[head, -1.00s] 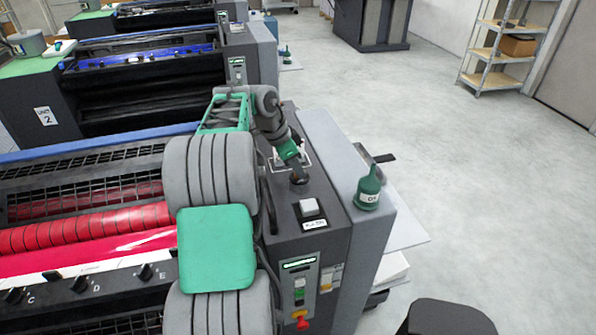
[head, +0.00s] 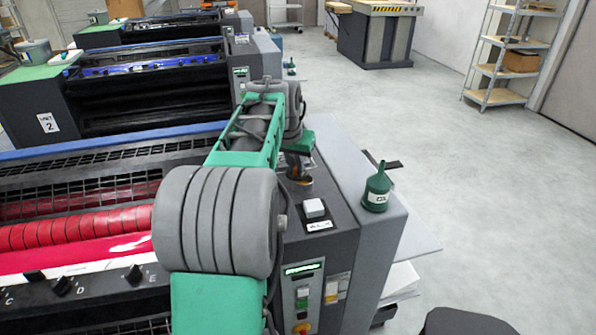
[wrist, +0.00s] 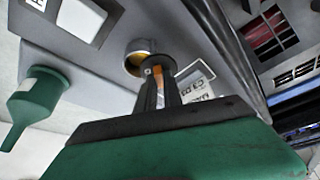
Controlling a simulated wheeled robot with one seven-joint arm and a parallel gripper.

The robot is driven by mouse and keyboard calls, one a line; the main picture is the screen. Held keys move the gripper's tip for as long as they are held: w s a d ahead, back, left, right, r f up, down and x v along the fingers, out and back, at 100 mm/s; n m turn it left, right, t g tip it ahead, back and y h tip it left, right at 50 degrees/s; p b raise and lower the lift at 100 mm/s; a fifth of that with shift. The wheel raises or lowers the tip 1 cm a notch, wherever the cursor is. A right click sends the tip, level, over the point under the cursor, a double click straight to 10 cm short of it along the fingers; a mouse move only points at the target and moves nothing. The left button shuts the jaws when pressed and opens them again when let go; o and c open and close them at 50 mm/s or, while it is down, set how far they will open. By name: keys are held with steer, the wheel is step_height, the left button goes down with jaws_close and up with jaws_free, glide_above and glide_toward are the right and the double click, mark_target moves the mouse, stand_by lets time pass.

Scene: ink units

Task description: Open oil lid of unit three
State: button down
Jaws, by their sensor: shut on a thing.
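The near press unit (head: 110,235) with red rollers fills the lower left; the unit behind it bears a "2" label. On the near unit's dark side top sits a round oil port with a brass-coloured rim (wrist: 138,48), partly hidden by my fingers. My gripper (wrist: 156,72) reaches down to it, its fingers nearly together and shut on the oil lid, mostly hidden between the tips. An orange-brown patch shows there. In the head view my gripper (head: 300,176) is over the same spot, largely covered by my green wrist.
A green oil bottle (head: 376,188) stands on the grey ledge to the right of the port; it also shows in the wrist view (wrist: 35,98). A white square button (head: 314,209) lies just in front. Open floor is at right, with a shelf (head: 507,55) behind.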

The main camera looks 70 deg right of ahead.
steer(key=n+t, duration=0.1)
steer(key=n, duration=0.3)
steer(key=shift+w+a+n+t, duration=0.1)
steer(key=shift+w+n+t, duration=0.2)
steer(key=shift+w+t, duration=0.1)
steer(key=n, duration=0.1)
steer(key=n+p, duration=0.1)
steer(key=n+t+y, duration=0.1)
steer(key=shift+w+a+r+n+p, duration=0.1)
steer(key=shift+w+a+n+p, duration=0.1)
steer(key=shift+w+n+p, duration=0.15)
steer(key=shift+w+a+n+t+y+p, duration=0.15)
steer(key=shift+n+t+y+p, duration=0.25)
steer(key=shift+n+p, duration=0.65)
steer(key=shift+n, duration=0.3)
steer(key=c, duration=1.5)
jaws_free()
